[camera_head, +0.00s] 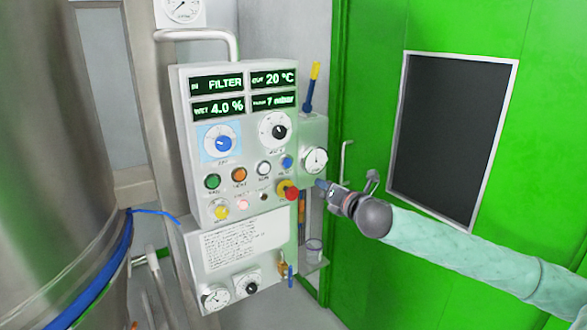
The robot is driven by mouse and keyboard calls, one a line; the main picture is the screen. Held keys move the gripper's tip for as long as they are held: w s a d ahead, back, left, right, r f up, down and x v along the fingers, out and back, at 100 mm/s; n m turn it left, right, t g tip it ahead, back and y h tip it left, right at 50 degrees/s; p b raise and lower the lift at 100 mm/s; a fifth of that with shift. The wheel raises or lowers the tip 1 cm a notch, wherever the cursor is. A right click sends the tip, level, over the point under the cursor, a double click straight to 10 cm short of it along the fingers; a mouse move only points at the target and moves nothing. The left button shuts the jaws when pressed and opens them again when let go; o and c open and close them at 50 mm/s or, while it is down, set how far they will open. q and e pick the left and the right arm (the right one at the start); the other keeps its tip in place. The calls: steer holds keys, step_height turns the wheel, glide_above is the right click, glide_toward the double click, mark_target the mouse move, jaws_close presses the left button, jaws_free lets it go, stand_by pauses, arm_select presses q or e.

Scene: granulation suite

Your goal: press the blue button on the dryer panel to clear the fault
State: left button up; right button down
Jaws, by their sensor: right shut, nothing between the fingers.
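The dryer panel (184,125) is a pale grey box left of centre, with lit displays, dials and a row of buttons. The blue button (287,162) is at the right end of the upper button row, uncovered. My right gripper (320,184) comes in from the right, shut and empty. Its tip is to the right of and a little below the blue button in the picture, close to the panel's right edge. It appears apart from the button; its exact depth is hard to tell. My left gripper is not in view.
A red mushroom button (291,194) on a yellow base sits just below the blue button. A gauge (315,161) on a side box is right beside it. A steel vessel (60,190) fills the left; a green door (365,270) stands behind my arm.

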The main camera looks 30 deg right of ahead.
mark_target(288, 164)
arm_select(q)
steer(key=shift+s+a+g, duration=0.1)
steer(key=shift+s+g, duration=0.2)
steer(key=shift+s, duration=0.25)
arm_select(e)
steer(key=shift+s+a+r+n+y, duration=0.1)
steer(key=shift+a+n+y, duration=0.1)
steer(key=shift+n, duration=1.5)
steer(key=shift+a+r+n+y, duration=0.1)
steer(key=shift+a+n, duration=0.1)
steer(key=shift+n, duration=1.5)
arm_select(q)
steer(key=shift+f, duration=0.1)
